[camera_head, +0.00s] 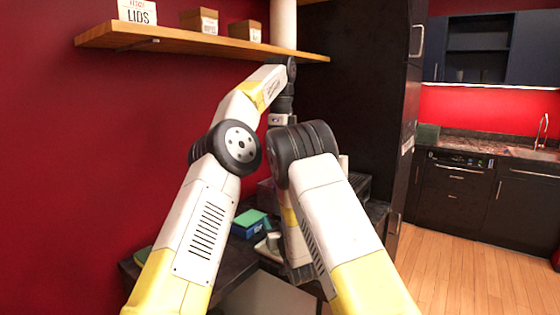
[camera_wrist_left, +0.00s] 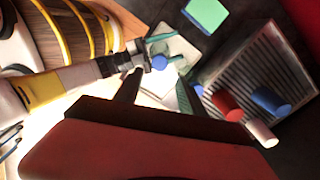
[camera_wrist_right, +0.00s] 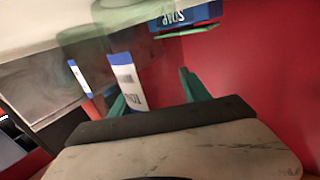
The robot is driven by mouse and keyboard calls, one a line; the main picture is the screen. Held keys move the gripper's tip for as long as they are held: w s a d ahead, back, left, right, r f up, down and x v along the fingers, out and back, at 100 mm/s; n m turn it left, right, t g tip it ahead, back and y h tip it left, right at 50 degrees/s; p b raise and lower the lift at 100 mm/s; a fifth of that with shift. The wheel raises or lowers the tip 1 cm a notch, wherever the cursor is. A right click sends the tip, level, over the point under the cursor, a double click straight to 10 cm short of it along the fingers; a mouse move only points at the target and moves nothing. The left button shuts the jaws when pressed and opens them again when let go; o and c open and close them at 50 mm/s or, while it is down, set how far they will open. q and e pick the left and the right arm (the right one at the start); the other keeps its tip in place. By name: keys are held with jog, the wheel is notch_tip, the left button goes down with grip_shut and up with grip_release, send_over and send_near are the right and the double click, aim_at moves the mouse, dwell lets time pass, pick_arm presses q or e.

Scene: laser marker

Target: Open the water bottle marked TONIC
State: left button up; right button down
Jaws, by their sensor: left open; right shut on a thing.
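In the left wrist view my right gripper (camera_wrist_left: 140,62) shows beside a blue cap (camera_wrist_left: 160,62), seen from above. My left gripper (camera_wrist_left: 158,95) is open and points down toward that cap, with a gap between its fingers. In the head view both gripper tips are hidden behind my right arm.
A blue box with a green top (camera_head: 250,222) sits on the dark counter; the right wrist view shows its SOAP label (camera_wrist_right: 185,15).

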pick_arm(q)
jog(key=shift+a+f, duration=0.15)
jog(key=shift+f, duration=0.55)
pick_arm(e)
jog(key=shift+f, duration=0.1)
pick_arm(q)
jog(key=shift+f, duration=3.25)
pick_arm(e)
jog(key=shift+d, duration=0.15)
pick_arm(q)
jog(key=shift+c, duration=0.2)
grip_shut()
jog(key=n, duration=0.5)
jog(key=shift+n, duration=0.4)
jog(key=n, duration=0.7)
